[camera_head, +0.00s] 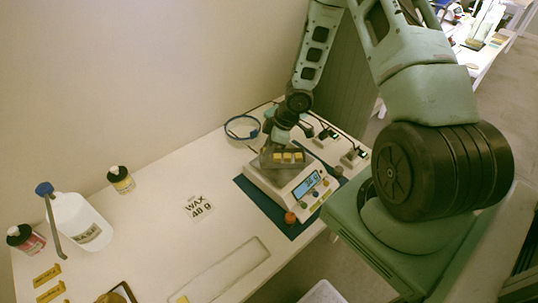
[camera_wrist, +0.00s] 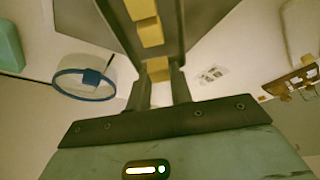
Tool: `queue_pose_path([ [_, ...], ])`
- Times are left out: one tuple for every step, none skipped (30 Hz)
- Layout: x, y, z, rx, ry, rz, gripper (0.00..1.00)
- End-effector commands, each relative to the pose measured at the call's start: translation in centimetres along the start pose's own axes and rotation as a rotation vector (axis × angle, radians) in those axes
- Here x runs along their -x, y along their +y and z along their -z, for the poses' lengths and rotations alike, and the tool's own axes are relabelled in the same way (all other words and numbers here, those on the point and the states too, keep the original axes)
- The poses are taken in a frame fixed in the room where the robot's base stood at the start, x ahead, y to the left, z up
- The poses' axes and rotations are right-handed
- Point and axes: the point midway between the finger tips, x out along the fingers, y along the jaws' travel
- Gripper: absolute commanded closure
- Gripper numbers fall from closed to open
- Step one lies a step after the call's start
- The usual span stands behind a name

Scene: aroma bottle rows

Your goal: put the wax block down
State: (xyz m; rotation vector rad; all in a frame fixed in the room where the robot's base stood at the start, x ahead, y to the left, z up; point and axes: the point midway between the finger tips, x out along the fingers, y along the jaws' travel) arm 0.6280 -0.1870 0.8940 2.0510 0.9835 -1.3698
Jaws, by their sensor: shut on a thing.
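A yellow wax block (camera_wrist: 158,69) is between the fingertips of my gripper (camera_wrist: 158,82), which is shut on it. More yellow wax blocks (camera_wrist: 150,32) lie in line beyond it in the wrist view, in a grey metal pan (camera_wrist: 192,22). In the head view the pan (camera_head: 268,161) with yellow blocks (camera_head: 287,157) sits on a white scale (camera_head: 288,196) with a lit blue display (camera_head: 307,184); its digits are too small to read surely. My gripper (camera_head: 278,146) is low over the pan's back edge. Whether the held block touches the pan cannot be told.
The scale stands on a dark blue mat (camera_head: 252,190). A card (camera_head: 199,207) reads "WAX 48 g". A white jug (camera_head: 80,225) and small bottles (camera_head: 121,180) stand left. The table's middle is mostly clear.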

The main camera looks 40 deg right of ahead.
Motion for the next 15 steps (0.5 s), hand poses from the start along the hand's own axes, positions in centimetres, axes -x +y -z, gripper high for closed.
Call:
queue_pose_path([
  [-1.0,-0.1,-0.3,0.001,-0.001,0.004,0.99],
  [-1.4,-0.1,-0.5,0.001,-0.001,0.005,0.99],
  [-1.9,-0.1,-0.8,-0.001,-0.002,0.004,0.99],
  [-2.2,-0.1,-0.9,0.001,-0.001,0.003,0.99],
  [-2.3,-0.1,-0.9,0.001,-0.001,0.002,0.99],
  [-2.4,0.0,-0.9,0.001,0.0,0.001,0.99],
  [-2.3,0.0,-0.9,0.0,0.0,0.0,0.99],
  [-2.3,0.0,-0.9,0.0,0.0,0.0,1.0],
  [-2.3,0.0,-0.9,0.0,0.0,0.0,0.99],
  [-2.3,0.0,-0.9,0.0,0.0,0.0,0.99],
  [-2.2,0.0,-0.9,0.0,0.0,0.0,0.99],
  [-2.3,0.0,-0.9,0.0,0.0,0.0,0.99],
  [-2.3,0.0,-0.9,0.0,0.0,0.0,0.99],
  [-2.4,0.0,-1.0,0.0,0.0,0.001,0.99],
  [-2.6,0.0,-1.1,0.0,0.0,0.001,0.99],
])
